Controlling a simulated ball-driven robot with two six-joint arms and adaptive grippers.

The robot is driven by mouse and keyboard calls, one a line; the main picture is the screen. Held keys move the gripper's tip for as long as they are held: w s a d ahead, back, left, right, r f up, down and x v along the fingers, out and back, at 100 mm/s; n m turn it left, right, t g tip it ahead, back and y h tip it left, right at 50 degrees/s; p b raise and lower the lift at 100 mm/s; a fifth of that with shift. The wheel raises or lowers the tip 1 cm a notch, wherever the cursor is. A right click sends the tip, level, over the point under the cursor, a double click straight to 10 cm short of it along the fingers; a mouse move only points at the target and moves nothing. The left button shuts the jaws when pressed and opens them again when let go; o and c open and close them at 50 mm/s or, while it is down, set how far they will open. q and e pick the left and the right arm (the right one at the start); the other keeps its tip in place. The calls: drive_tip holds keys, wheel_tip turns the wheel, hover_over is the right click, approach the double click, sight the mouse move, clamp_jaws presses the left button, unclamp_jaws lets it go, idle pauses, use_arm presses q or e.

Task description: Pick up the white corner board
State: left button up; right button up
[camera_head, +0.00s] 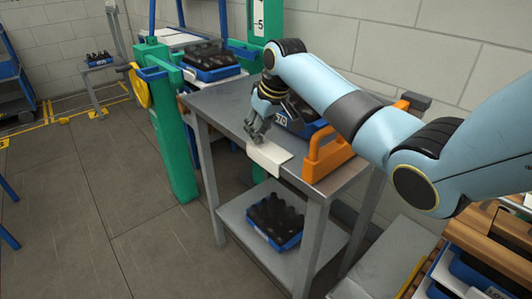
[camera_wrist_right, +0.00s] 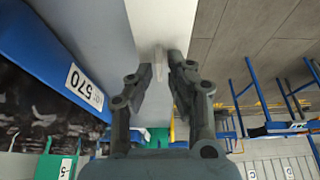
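The white corner board (camera_head: 270,158) lies at the front edge of the grey metal table, with part of it folding down over the edge. My right gripper (camera_head: 257,138) points down at the board's left end. In the right wrist view the fingertips (camera_wrist_right: 165,62) stand on either side of a narrow white part of the board (camera_wrist_right: 160,58). I cannot tell whether they press on it. My left gripper is not in view.
An orange handle-shaped frame (camera_head: 326,155) stands on the table (camera_head: 225,105) just right of the board. A blue crate labelled 570 (camera_wrist_right: 75,80) is close beside the gripper. A crate of dark bottles (camera_head: 275,222) sits on the lower shelf. A green post (camera_head: 172,135) stands left of the table.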

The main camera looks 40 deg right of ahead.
clamp_jaws()
